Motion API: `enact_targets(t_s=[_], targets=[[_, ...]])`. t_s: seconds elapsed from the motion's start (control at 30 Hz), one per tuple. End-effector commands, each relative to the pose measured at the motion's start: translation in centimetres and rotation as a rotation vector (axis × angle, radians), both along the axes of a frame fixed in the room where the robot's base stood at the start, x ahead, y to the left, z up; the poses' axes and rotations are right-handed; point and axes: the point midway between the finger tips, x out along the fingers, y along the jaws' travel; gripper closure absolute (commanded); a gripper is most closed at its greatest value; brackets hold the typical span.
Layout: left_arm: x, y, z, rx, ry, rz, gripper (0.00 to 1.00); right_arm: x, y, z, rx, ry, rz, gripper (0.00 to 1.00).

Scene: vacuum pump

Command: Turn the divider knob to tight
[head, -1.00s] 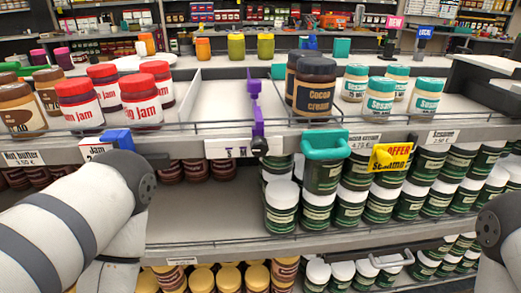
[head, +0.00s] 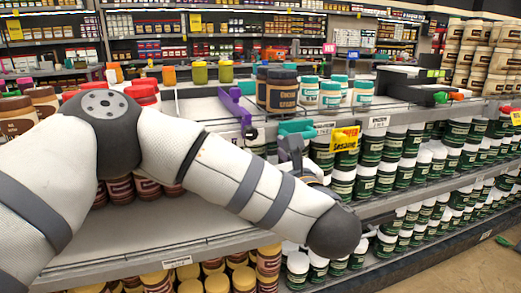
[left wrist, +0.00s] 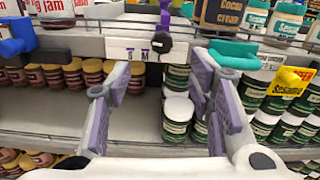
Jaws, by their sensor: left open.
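The purple divider (head: 238,110) stands on the upper shelf left of the cocoa cream jars. Its dark knob (head: 249,133) is at the shelf's front edge. In the left wrist view the knob (left wrist: 162,43) sits in front of a white label strip (left wrist: 132,50) with small markings; I cannot read a pointer on it. My left gripper (left wrist: 158,62) is open and empty, its fingers to either side below the knob and apart from it. In the head view the left gripper (head: 287,145) is partly hidden by my arm, just right of the knob. My right gripper is out of view.
Cocoa cream jars (head: 281,90) stand right of the divider, with a teal clip (head: 297,127) on the rail. A yellow offer tag (head: 345,138) hangs farther right. Stacked green jars (head: 368,180) fill the lower shelf. A blue clip (left wrist: 17,38) is at left.

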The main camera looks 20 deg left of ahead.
Motion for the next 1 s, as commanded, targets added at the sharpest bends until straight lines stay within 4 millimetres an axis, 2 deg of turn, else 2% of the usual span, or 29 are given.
enact_targets(t_s=[0.13, 0.3, 0.5, 0.63, 0.87, 0.9, 1.0], targets=[[1.9, 1.5, 0.3, -0.010, -0.011, 0.009, 0.52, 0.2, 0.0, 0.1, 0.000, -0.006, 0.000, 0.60], [5.6, 4.0, 0.3, -0.008, -0.010, 0.006, 0.52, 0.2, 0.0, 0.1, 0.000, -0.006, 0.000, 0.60], [8.8, 6.1, 0.1, -0.006, -0.006, 0.003, 0.52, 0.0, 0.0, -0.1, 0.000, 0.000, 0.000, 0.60], [9.7, 6.6, 0.1, -0.005, -0.006, 0.000, 0.52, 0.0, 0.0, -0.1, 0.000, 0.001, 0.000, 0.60], [9.8, 6.7, 0.2, -0.004, -0.005, -0.001, 0.52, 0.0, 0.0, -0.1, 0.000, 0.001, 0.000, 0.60], [9.8, 6.7, 0.2, -0.004, -0.005, -0.001, 0.57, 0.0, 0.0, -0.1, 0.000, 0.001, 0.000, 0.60], [9.8, 6.7, 0.2, -0.004, -0.005, -0.001, 0.79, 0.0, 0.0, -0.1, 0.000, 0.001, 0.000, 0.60]])
